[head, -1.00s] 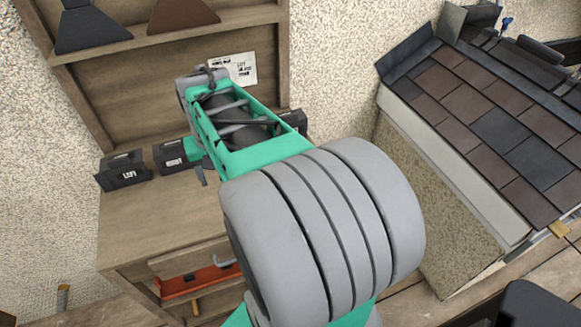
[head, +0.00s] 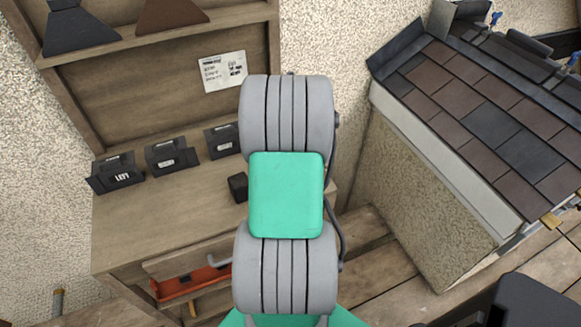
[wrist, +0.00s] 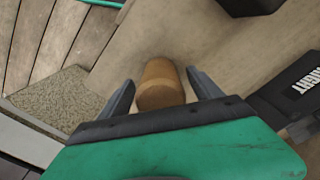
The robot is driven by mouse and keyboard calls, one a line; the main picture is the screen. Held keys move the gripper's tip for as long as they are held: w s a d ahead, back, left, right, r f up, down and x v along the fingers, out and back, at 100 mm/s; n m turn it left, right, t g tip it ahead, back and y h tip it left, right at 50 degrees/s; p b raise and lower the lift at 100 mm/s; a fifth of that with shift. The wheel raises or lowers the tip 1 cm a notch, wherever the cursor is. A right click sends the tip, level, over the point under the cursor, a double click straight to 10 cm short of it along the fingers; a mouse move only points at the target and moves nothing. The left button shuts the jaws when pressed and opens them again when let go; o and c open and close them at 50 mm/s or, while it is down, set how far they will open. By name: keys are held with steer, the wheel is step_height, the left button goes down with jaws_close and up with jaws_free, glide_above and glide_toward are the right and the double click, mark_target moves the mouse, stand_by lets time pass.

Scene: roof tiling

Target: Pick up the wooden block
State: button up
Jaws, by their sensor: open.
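The wooden block (wrist: 161,86) is a tan-brown piece with rounded edges, standing on the bench top in the wrist view. My gripper (wrist: 160,80) is open, with one dark finger to the left of the block and one to the right. The block's near end is partly hidden by the gripper's body. No grip on it shows, and I cannot tell how far above the bench the fingers are. In the head view my arm hides both the gripper and the block.
Black labelled holders (head: 172,156) stand along the back of the bench (head: 150,220); one marked RIGHT (wrist: 292,92) is right of my gripper. A small dark block (head: 238,187) sits on the bench. A tiled roof model (head: 480,120) stands to the right.

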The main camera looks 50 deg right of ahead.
steer(key=shift+c, duration=0.5)
steer(key=shift+r, duration=0.1)
steer(key=c, duration=1.5)
step_height(320, 180, up, 3)
steer(key=shift+d+r, duration=0.1)
steer(key=s+d+r+b, duration=0.1)
steer(key=s+d+r, duration=0.8)
steer(key=d, duration=0.1)
steer(key=shift+d+r+b, duration=0.25)
steer(key=shift+r+b, duration=0.15)
